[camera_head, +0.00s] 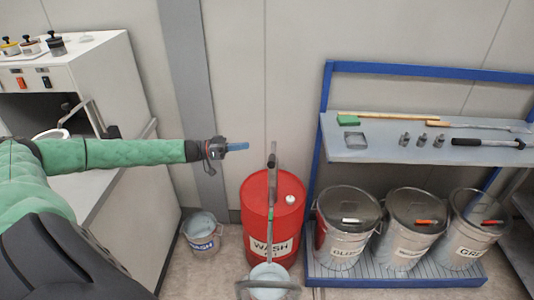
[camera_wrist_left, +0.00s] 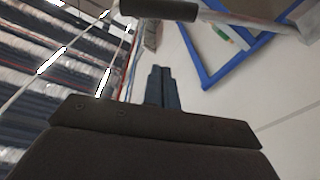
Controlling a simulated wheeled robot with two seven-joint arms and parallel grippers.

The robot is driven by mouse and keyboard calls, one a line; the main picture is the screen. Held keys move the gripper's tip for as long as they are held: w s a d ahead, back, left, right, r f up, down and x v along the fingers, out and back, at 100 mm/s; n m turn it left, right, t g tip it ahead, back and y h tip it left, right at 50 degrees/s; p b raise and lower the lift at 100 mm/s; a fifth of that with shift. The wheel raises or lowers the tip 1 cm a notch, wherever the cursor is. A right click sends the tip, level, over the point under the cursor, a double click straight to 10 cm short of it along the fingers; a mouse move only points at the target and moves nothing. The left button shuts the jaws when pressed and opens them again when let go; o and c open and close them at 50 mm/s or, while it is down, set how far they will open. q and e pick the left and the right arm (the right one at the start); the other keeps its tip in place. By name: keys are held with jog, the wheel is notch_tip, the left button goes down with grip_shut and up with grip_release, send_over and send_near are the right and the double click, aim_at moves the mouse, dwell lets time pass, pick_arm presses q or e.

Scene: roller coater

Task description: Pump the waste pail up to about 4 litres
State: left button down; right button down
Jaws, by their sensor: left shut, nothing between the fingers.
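The red drum (camera_head: 271,215), labelled WASH, stands on the floor against the wall. A grey pump with an upright top part (camera_head: 273,160) rises from it. A pale blue-grey pail or vessel (camera_head: 268,272) is in front of the drum, partly cut by the lower edge; its level cannot be read. A small labelled pail (camera_head: 202,233) stands left of the drum. My left gripper (camera_head: 237,146) is shut and empty, left of the pump top. In the left wrist view its fingers (camera_wrist_left: 162,85) are together, below a dark grip on a metal bar (camera_wrist_left: 160,9). My right gripper is not seen.
A white machine (camera_head: 105,70) stands at left under my left arm. At right, a blue-framed shelf (camera_head: 365,152) holds tools, with several lidded metal bins (camera_head: 345,225) on its lower rack. Clear wall lies behind the drum.

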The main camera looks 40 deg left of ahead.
pick_arm(q)
jog(key=shift+s+d+r+n+h, duration=0.2)
jog(key=shift+r+n+h, duration=0.1)
jog(key=shift+n, duration=0.2)
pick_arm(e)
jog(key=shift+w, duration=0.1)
pick_arm(q)
jog(key=shift+s, duration=0.1)
